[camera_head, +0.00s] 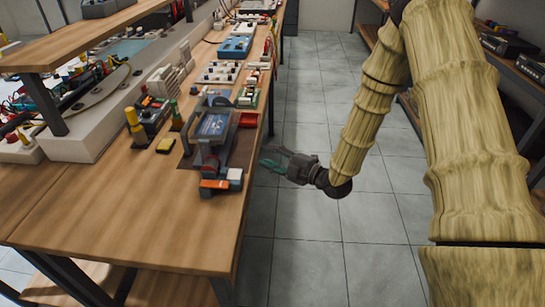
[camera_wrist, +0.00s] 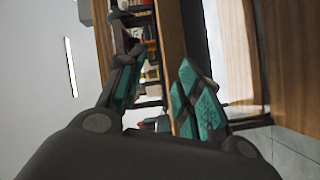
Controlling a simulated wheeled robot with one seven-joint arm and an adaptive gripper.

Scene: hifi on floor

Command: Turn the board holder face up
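A dark frame with a blue board (camera_head: 212,125) stands near the right edge of the wooden bench. It looks like the board holder, but I cannot tell for sure or tell which side faces up. My gripper (camera_head: 274,159) is to the right of it, just off the bench edge and apart from it. In the wrist view my gripper (camera_wrist: 160,95) has its two teal fingers spread, with nothing held between them. The board holder cannot be made out clearly there.
Orange and white blocks (camera_head: 215,184) lie in front of the frame, and a red tray (camera_head: 249,119) is behind it. Several devices crowd the bench's far part. The front of the wooden bench (camera_head: 130,220) is clear. Tiled floor (camera_head: 305,240) lies open to the right.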

